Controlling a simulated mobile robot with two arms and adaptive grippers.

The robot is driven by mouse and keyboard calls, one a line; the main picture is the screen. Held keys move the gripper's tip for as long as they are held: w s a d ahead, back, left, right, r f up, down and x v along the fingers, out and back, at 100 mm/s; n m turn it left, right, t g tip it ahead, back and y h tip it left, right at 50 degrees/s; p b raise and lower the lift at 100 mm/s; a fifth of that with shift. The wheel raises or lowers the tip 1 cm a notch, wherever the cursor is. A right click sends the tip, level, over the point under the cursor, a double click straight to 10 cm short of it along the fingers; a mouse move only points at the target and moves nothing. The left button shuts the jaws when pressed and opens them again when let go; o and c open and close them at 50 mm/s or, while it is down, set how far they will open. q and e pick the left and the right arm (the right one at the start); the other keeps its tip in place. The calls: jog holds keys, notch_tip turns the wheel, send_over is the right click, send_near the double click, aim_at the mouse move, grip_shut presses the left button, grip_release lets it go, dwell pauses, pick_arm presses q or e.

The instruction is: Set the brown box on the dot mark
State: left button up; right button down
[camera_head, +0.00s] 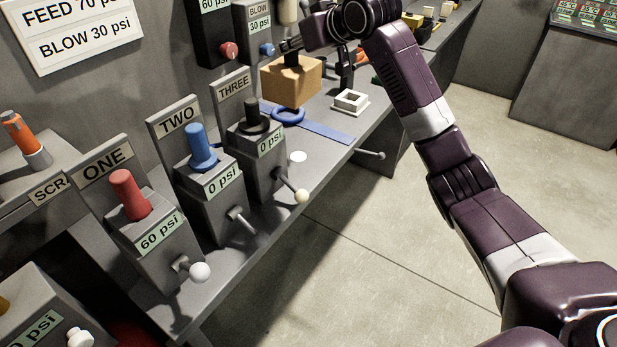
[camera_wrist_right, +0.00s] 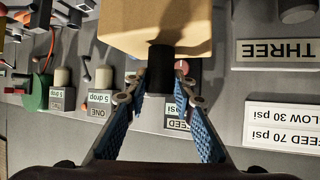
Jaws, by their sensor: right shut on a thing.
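The brown box (camera_head: 290,84) is upright near the back of the bench in the head view. My right gripper (camera_head: 291,52) is over it, shut on the black knob on its top. In the right wrist view the box (camera_wrist_right: 165,25) fills the top middle, with the black knob (camera_wrist_right: 160,72) between the fingertips (camera_wrist_right: 154,96). The box appears raised off the bench, though its underside is hidden. A white dot mark (camera_head: 298,156) lies bare on the bench, nearer the camera than the box. My left gripper is not in view.
A blue ring (camera_head: 288,117) and blue strip (camera_head: 325,130) lie just below the box. A white square frame (camera_head: 350,102) is to the right. Station THREE (camera_head: 256,143) with its lever (camera_head: 299,195) stands left of the dot, close by. The bench's front edge is to the right.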

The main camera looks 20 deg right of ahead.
aim_at(299, 84)
jog(key=shift+s+d+r, duration=0.1)
jog(key=shift+s+d, duration=0.15)
jog(key=shift+s, duration=0.1)
jog(key=f, duration=0.3)
jog(key=f+p, duration=0.1)
jog(key=f, duration=0.5)
jog(key=shift+w+d+f+p, duration=0.3)
jog(key=shift+d+f, duration=0.05)
pick_arm(q)
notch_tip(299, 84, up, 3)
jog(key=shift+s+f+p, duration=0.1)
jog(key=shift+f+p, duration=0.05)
jog(key=shift+p, duration=0.55)
pick_arm(e)
notch_tip(299, 84, down, 10)
jog(key=shift+f, duration=0.2)
jog(key=shift+a+f, duration=0.15)
jog(key=c, duration=1.6)
grip_release()
jog(key=shift+s+f, duration=0.1)
